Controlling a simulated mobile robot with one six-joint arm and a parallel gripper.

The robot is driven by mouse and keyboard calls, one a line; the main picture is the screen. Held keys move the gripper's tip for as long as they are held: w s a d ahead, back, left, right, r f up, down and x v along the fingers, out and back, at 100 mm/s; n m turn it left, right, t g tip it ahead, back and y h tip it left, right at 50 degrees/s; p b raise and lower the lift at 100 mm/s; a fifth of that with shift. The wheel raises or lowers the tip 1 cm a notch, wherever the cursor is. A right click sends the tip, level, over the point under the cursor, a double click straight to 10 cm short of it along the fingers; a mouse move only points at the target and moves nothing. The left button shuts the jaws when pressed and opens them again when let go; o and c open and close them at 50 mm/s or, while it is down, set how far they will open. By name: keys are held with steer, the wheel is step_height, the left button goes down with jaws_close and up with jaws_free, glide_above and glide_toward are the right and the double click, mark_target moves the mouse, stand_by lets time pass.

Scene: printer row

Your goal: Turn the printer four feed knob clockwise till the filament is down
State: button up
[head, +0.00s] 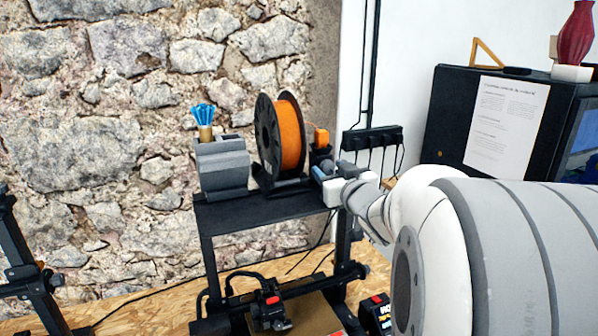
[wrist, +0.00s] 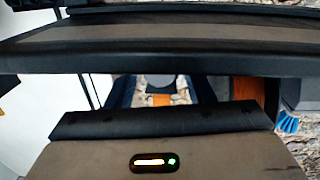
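The printer (head: 265,213) has a black frame with a full orange filament spool (head: 291,135) upright on its top shelf. The spool's edge also shows in the wrist view (wrist: 243,92). An orange part (head: 321,138) sits on a dark feed unit right of the spool. I cannot make out the feed knob or the filament strand. My gripper (head: 326,180) is at the shelf's right end, close to this unit; whether they touch is unclear. In the wrist view, dark bars and a housing with a lit indicator fill most of the picture. The fingertips are not clear.
A grey holder (head: 222,167) with a blue brush (head: 203,116) stands left of the spool. A power strip (head: 372,139) with hanging cables is behind my wrist. A black cabinet (head: 452,110) stands at right. Another printer frame (head: 35,262) is at far left.

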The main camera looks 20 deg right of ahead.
steer(key=c, duration=0.9)
steer(key=shift+o, duration=0.2)
steer(key=shift+r+m+p, duration=0.15)
steer(key=shift+m+p, duration=0.25)
steer(key=shift+p, duration=0.2)
steer(key=shift+r+m+p, duration=0.1)
steer(key=shift+m+p, duration=0.9)
steer(key=shift+m, duration=0.1)
steer(key=shift+f+m+p, duration=0.25)
steer(key=shift+m+p, duration=0.1)
steer(key=shift+m, duration=0.45)
steer(key=o, duration=1)
steer(key=shift+s+a+b, duration=0.1)
steer(key=shift+s+b, duration=0.4)
steer(key=shift+s, duration=3.45)
